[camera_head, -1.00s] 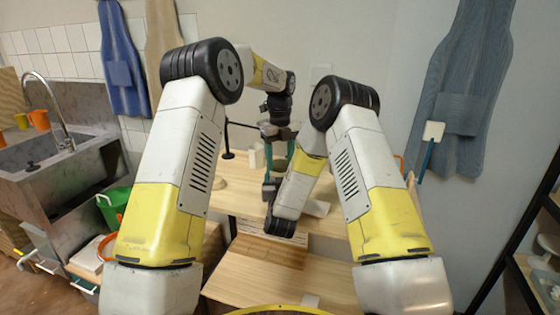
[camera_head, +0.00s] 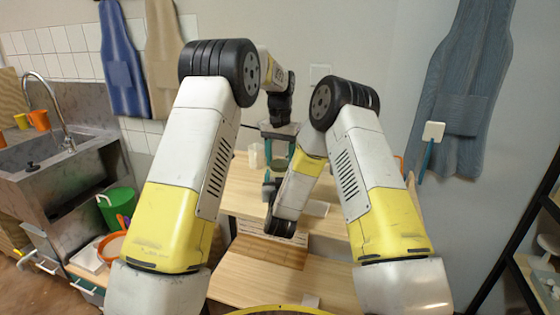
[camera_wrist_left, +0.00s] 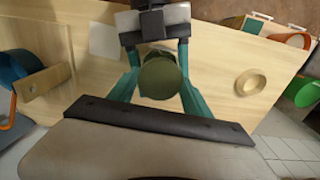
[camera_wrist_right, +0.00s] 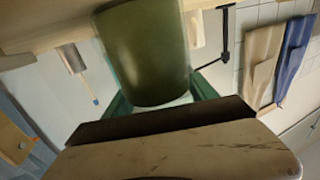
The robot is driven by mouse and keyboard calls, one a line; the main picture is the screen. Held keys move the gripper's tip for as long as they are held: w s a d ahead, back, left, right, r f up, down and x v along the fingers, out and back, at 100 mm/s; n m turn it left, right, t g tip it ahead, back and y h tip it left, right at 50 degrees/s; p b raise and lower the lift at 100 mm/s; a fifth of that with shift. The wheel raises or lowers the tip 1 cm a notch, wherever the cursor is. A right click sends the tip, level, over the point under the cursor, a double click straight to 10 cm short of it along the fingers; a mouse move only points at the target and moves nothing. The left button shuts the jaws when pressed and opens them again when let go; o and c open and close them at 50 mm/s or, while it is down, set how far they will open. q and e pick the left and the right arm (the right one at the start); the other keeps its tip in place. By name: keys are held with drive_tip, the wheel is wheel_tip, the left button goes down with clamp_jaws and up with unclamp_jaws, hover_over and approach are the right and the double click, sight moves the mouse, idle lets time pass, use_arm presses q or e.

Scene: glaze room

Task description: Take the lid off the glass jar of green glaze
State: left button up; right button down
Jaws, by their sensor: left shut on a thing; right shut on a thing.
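The green glaze jar (camera_wrist_right: 145,50) fills the middle of the right wrist view, between the teal fingers of my right gripper (camera_wrist_right: 150,88). My right gripper is shut on the jar's side; its dark wrist shows in the head view. My left gripper (camera_head: 280,148) is above the jar, pointing down. In the left wrist view its teal fingers (camera_wrist_left: 160,85) are shut on the round olive lid (camera_wrist_left: 160,78), seen from above. In the head view the arms and fingers mostly hide jar and lid. I cannot tell whether there is a gap between them.
The wooden table (camera_head: 240,197) lies under the grippers. A wooden ring (camera_wrist_left: 250,82) and a pale flat square (camera_wrist_left: 105,40) lie on it in the left wrist view. A sink (camera_head: 50,165) and green bucket (camera_head: 117,206) stand left; a dark shelf rack (camera_head: 518,225) stands right.

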sight(280, 163)
use_arm(q)
drive_tip(key=n, duration=1.1)
drive_tip(key=shift+n, duration=0.3)
drive_tip(key=n, duration=0.6)
drive_tip(key=shift+n, duration=0.4)
drive_tip(key=n, duration=0.4)
drive_tip(key=shift+r+n, duration=0.1)
drive_tip(key=shift+n, duration=0.3)
drive_tip(key=shift+w+r, duration=0.1)
drive_tip(key=shift+r, duration=1)
drive_tip(key=shift+r, duration=2)
use_arm(e)
drive_tip(key=shift+c, duration=1)
unclamp_jaws()
